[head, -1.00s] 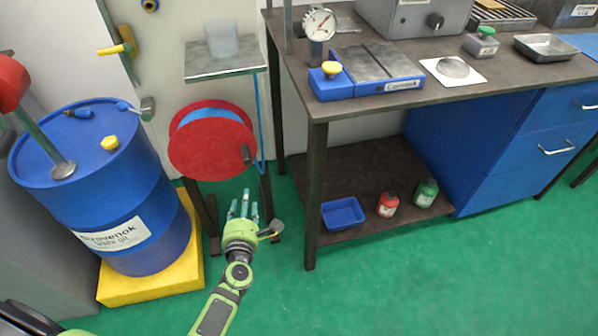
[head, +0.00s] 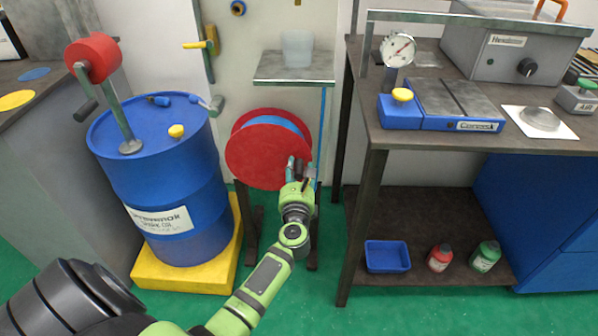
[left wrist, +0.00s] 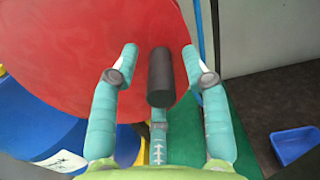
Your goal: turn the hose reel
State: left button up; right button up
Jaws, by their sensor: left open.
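The hose reel (head: 262,152) has red round flanges with blue hose between them and stands on dark legs between the blue drum and the workbench. Its dark crank handle (left wrist: 160,78) sticks out from the red face (left wrist: 80,45) toward the left wrist camera. My left gripper (head: 297,166) is at the reel's lower right, over the handle. In the left wrist view its teal fingers (left wrist: 160,62) are spread on both sides of the handle, with gaps, and a third finger is below. The handle is mostly hidden behind the fingers in the head view. My right gripper is not in view.
A blue drum (head: 165,185) on a yellow pallet (head: 190,279) stands left of the reel. A small shelf (head: 294,68) with a translucent container is above it. The workbench (head: 373,135) is close on the right, with a blue tray (head: 387,256) on its lower shelf.

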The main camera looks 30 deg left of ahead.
pick_arm(q)
grip_shut()
